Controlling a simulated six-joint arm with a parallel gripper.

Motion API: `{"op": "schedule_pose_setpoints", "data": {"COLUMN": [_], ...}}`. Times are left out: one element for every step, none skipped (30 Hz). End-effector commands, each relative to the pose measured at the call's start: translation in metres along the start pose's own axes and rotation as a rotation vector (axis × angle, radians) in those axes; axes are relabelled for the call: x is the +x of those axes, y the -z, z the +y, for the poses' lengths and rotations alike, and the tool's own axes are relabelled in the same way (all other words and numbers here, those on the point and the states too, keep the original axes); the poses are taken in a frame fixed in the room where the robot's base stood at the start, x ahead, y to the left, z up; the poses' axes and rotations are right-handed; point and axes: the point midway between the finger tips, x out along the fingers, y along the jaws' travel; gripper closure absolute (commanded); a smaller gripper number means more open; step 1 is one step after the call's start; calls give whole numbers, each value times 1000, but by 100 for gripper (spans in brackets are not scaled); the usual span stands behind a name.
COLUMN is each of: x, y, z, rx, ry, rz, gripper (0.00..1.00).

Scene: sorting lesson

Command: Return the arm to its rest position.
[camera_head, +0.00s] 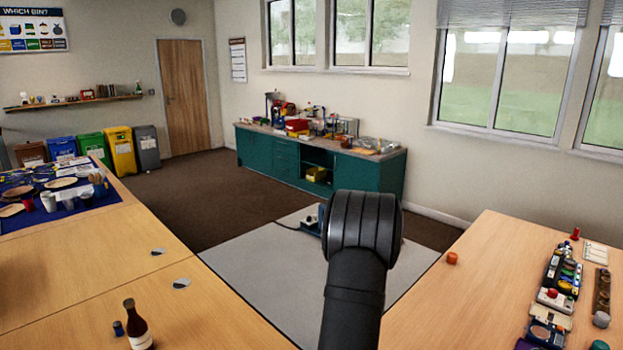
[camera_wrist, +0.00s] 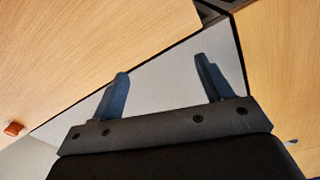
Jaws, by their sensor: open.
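My gripper (camera_wrist: 162,82) shows in the wrist view with its two dark blue fingers spread apart. Nothing is between the fingers. Beyond them are a pale grey panel (camera_wrist: 180,70) and light wood table tops. In the head view a black part of my arm rises in the lower middle, in front of the grey floor area.
A wooden table (camera_head: 90,270) on the left holds a brown bottle (camera_head: 138,326) near its front. The right table (camera_head: 450,305) holds an orange object (camera_head: 452,258) and several small items at its right. A green cabinet (camera_head: 285,160) stands at the back; colored bins (camera_head: 122,150) stand back left.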

Motion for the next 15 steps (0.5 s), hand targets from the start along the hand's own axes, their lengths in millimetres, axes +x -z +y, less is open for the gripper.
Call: {"op": "schedule_pose_setpoints", "data": {"x": [0,0,-1,-1,-1,-1,-1,-1,-1,-1,-1,-1,-2,-2,-2], "y": [7,11,16,19,23,27,30,34,38,41,44,48,51,54,58], "z": [-9,-14,-20,-25,-30,-37,-42,-46,-54,-58,-64,-71,-76,-81,-88], "rx": [-22,-33,-48,-60,-71,-86,-97,-108,-124,-135,-146,-162,-173,-185,-200], "ry": [0,0,0,0,1,1,1,1,1,2,2,2,2,2,3], "rz": [0,1,1,1,1,1,1,1,1,1,1,1,1,1,1], "gripper": [28,28,28,28,28,28,28,28,28,28,28,28,28,28,28]}}
